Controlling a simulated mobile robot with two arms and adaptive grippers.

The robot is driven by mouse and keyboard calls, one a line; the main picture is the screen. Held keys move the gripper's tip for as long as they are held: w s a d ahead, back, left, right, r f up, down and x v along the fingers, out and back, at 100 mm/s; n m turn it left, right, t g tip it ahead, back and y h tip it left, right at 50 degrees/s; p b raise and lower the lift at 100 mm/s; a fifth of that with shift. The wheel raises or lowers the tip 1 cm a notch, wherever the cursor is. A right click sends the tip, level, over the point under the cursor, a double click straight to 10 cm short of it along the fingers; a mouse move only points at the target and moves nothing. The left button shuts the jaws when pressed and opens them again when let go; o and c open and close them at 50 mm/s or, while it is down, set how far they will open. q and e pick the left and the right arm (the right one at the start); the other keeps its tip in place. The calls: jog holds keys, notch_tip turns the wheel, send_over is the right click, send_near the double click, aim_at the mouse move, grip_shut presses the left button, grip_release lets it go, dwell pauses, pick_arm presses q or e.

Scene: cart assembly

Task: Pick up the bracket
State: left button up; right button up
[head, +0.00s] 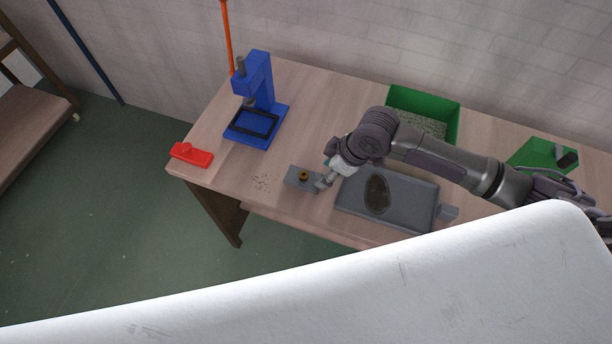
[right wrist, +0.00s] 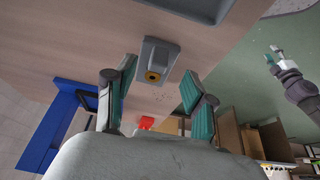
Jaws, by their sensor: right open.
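The bracket (head: 292,179) is a small grey block with a brass-coloured ring, lying near the front edge of the wooden table. In the right wrist view the bracket (right wrist: 153,53) shows ahead, between the lines of the two fingers. My right gripper (head: 325,176) is at the bracket's right end in the head view. In the right wrist view my right gripper (right wrist: 158,76) is open, its teal-padded fingers apart with nothing held. Whether a finger touches the bracket, I cannot tell. My left gripper (right wrist: 271,54) shows small in the right wrist view, away from the table; its opening is unclear.
A grey tray (head: 420,190) with a dark oval lies right of the bracket, a small grey block (head: 448,212) beside it. A blue press (head: 260,92) and a red object (head: 190,154) stand left. A green bin (head: 453,121) stands behind. The table left of the bracket is mostly clear.

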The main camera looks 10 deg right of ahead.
aim_at(320, 176)
jog(key=x, duration=0.3)
jog(key=shift+w+a, duration=0.15)
jog(key=shift+w, duration=0.05)
jog(key=shift+c, duration=0.3)
